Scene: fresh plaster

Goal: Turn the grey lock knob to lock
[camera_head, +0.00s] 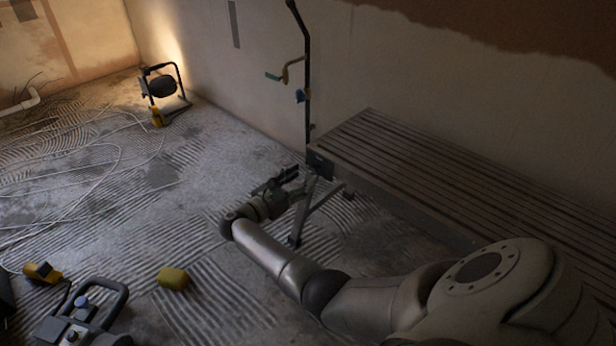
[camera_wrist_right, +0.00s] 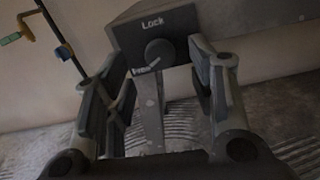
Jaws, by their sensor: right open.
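The grey lock knob (camera_wrist_right: 159,53) shows in the right wrist view, round, on a dark panel (camera_wrist_right: 178,24) at the end of the platform. The word "Lock" stands above it and a second label, partly unreadable, is at its lower left. A pale mark on the knob points toward that lower-left label. My right gripper (camera_wrist_right: 162,88) is open, its fingers apart to either side of the knob's line of sight, with nothing between them. In the head view my right gripper (camera_head: 292,178) is just left of the panel (camera_head: 320,163). My left gripper is not in view.
The slatted platform (camera_head: 440,165) runs along the wall at right, on angled legs. A dark pole (camera_head: 307,75) with clips rises behind its end. A work lamp (camera_head: 162,88), loose cables, a yellow block (camera_head: 173,278) and a grey handled case (camera_head: 85,315) are on the ridged floor.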

